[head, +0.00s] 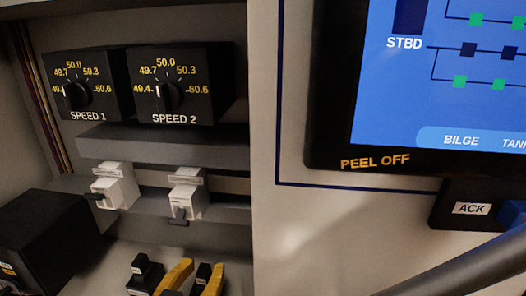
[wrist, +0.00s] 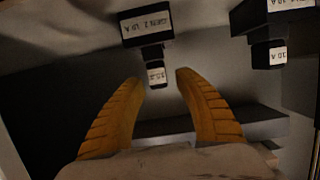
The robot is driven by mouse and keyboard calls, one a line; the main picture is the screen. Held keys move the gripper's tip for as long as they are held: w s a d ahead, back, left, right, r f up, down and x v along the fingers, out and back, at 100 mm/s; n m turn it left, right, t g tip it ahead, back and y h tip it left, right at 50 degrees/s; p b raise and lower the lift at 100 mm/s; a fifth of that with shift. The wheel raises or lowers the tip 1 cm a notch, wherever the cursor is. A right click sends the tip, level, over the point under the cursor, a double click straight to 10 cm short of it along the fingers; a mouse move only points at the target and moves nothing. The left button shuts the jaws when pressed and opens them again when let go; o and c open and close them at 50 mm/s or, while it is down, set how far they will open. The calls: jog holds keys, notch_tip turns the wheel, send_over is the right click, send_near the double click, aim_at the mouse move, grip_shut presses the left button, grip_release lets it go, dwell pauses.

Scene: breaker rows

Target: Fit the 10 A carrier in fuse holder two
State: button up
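My gripper (wrist: 160,82) is open, its two orange fingers on either side of a small black carrier with a white label (wrist: 155,74). The fingertips look apart from it. This carrier sits at a black holder whose label (wrist: 146,24) appears to read 2, 10 A, upside down. The carrier's own rating is too small to read surely. A second holder (wrist: 290,5), partly cut off, has a carrier (wrist: 270,55) whose label looks like 10 A. In the head view my gripper (head: 193,270) is at the bottom edge, with one black carrier (head: 204,272) between the fingers and another (head: 147,268) to their left.
Two white switches (head: 115,187) (head: 186,196) stand on the rail above, one lever left, one down. Two speed dials (head: 77,90) (head: 167,88) are higher. A black box (head: 40,240) stands at left. A screen panel (head: 440,80) and ACK button (head: 471,208) are at right.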

jog(key=v, duration=0.7)
jog(key=shift+s, duration=0.2)
